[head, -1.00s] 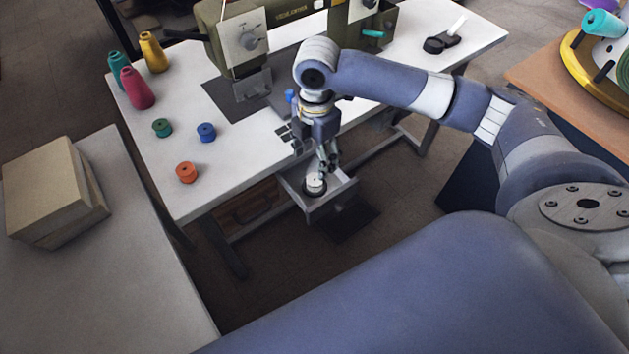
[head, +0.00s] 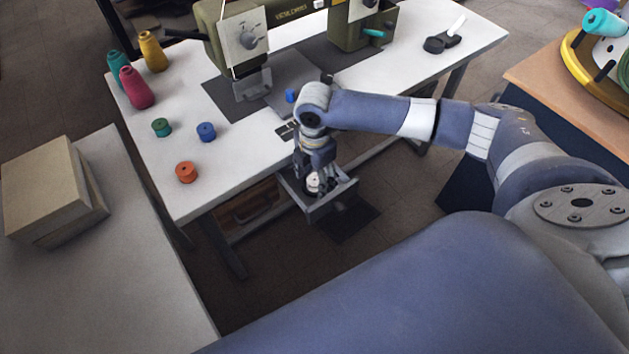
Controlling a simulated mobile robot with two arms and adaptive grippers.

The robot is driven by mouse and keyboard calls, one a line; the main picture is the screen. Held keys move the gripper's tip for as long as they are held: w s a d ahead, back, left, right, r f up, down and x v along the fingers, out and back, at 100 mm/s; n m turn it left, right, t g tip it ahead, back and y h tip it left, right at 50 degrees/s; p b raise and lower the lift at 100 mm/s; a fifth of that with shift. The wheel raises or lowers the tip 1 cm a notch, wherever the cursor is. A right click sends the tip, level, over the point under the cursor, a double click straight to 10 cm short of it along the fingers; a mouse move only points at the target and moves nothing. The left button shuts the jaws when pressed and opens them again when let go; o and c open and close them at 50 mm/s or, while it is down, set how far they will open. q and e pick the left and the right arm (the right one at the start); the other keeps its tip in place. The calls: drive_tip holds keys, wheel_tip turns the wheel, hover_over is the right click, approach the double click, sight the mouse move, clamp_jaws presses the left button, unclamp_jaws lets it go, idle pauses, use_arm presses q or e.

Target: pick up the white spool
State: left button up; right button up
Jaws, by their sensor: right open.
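The white spool (head: 313,183) stands in the small open drawer (head: 330,205) under the front edge of the sewing table. My right gripper (head: 314,182) points down into the drawer, with its fingers around or just in front of the spool. The gripper is open. The fingers partly cover the spool, and I cannot tell whether they touch it. My left gripper is not in view.
The drawer's walls stand close around my right gripper. On the white table (head: 225,175) are red (head: 186,172), green (head: 161,127) and blue (head: 206,131) spools, several thread cones at the left and an olive sewing machine (head: 240,35). A cardboard box (head: 45,185) is at the left.

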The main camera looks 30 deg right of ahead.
drive_tip(key=shift+f, duration=0.1)
drive_tip(key=shift+c, duration=0.3)
drive_tip(key=c, duration=0.8)
